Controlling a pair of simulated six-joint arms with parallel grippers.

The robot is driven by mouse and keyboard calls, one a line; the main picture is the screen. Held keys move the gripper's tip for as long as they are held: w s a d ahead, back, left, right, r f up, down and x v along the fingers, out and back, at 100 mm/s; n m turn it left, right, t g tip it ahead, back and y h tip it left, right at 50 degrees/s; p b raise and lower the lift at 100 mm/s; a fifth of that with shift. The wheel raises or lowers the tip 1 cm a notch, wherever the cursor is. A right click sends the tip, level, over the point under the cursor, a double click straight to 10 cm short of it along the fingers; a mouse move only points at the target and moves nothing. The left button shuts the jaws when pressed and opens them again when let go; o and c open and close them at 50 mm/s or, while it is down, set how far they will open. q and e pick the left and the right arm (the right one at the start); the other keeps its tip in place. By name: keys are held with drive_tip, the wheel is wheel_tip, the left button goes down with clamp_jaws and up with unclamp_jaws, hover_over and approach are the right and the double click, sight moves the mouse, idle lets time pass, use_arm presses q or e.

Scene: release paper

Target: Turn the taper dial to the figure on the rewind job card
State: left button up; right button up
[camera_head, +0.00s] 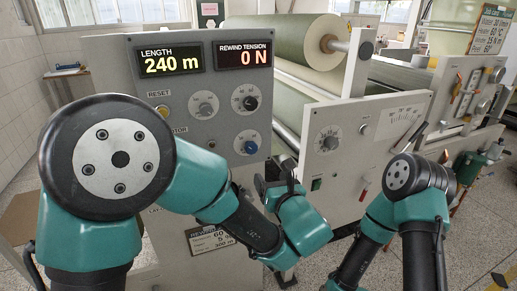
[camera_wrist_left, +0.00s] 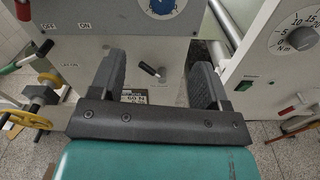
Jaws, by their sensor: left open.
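The control panel carries a blue dial (camera_head: 248,142), a grey dial (camera_head: 203,105) and a black dial (camera_head: 248,102). Their small labels are too blurred to tell which is the taper dial. The job card (camera_head: 212,237), low on the panel, reads 60 and 5 % among smaller print; part of it also shows between my fingers in the left wrist view (camera_wrist_left: 134,97). My left gripper (camera_head: 276,184) is open and empty, below the blue dial and apart from it. In the left wrist view, the blue dial (camera_wrist_left: 162,6) is cut off at the top. My right gripper is out of view.
The displays read LENGTH 240 m (camera_head: 166,61) and REWIND TENSION 0 N (camera_head: 244,55). A small black lever (camera_wrist_left: 152,70) sits lower on the panel. A large Nm dial (camera_head: 328,138) is on the machine to the right.

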sight(253, 149)
use_arm(q)
drive_tip(key=shift+s+d+r, duration=0.1)
drive_tip(key=shift+d+r, duration=0.15)
drive_tip(key=shift+r, duration=0.1)
drive_tip(key=x, duration=1.7)
drive_tip(key=shift+w, duration=0.25)
drive_tip(key=c, duration=0.9)
